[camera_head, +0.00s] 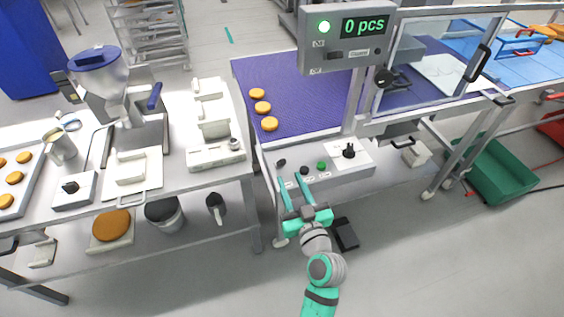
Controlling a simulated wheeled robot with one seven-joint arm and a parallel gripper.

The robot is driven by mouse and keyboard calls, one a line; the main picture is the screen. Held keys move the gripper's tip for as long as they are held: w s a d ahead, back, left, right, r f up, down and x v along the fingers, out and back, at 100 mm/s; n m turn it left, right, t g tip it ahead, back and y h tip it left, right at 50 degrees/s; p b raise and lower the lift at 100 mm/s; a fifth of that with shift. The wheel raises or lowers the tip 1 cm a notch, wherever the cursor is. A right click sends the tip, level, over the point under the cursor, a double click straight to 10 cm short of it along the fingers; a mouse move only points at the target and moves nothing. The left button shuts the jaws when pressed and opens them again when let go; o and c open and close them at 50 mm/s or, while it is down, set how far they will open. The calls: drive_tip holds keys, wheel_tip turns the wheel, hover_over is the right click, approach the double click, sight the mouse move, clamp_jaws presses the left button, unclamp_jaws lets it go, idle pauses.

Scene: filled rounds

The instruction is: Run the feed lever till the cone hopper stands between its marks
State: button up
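The cone hopper (105,78), a pale grey cone with a blue top, stands on the left bench. A blue-handled lever (154,96), apparently the feed lever, sticks up beside its machine on the right. The hopper's marks and fill level cannot be made out from here. My gripper (291,182) is in the lower middle, at the front of the conveyor's control panel. Its two teal fingers are apart with nothing visible between them. It is well to the right of the hopper and lever and touches neither.
The control panel (340,173) has several knobs and buttons. Three orange-brown rounds (262,107) lie on the purple belt (300,85) under a "0 pcs" display (362,27). A white press-like device (212,125) stands between lever and belt. Open floor lies in front of the bench.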

sight(282, 162)
drive_tip(key=x, duration=0.8)
drive_tip(key=shift+w+a, duration=0.1)
drive_tip(key=shift+w, duration=0.25)
clamp_jaws()
